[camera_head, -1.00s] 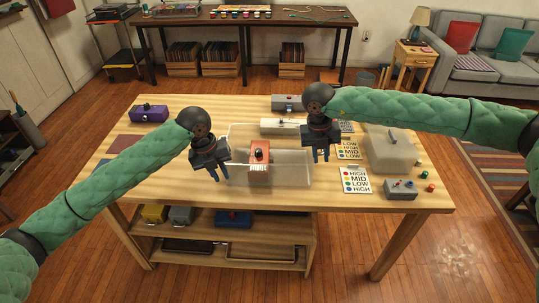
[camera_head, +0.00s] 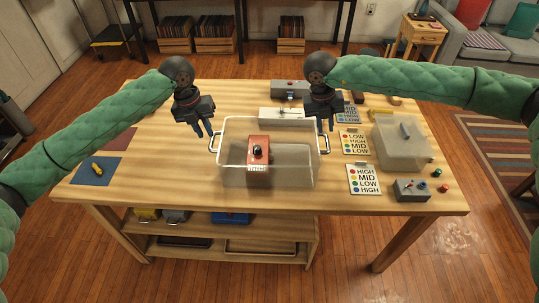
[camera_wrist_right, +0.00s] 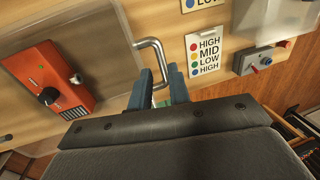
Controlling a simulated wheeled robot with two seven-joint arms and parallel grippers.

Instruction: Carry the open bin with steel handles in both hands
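The open bin (camera_head: 285,178) is clear-walled and stands on the wooden table. Its left steel handle (camera_head: 212,145) and right steel handle (camera_head: 326,143) show in the head view. An orange box with a black knob (camera_head: 258,151) sits inside; it also shows in the right wrist view (camera_wrist_right: 47,82). My left gripper (camera_head: 204,131) is open and empty, just above and behind the left handle. My right gripper (camera_head: 325,125) is over the right handle. In the right wrist view its fingers (camera_wrist_right: 162,88) are apart, with the handle (camera_wrist_right: 153,46) at the gap; contact cannot be told.
Label cards (camera_head: 364,179), a lidded translucent box (camera_head: 402,150) and a grey button box (camera_head: 411,189) lie right of the bin. A grey device (camera_head: 290,89) and a white bar (camera_head: 283,113) are behind it. The table's left front is mostly clear besides mats (camera_head: 97,171).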

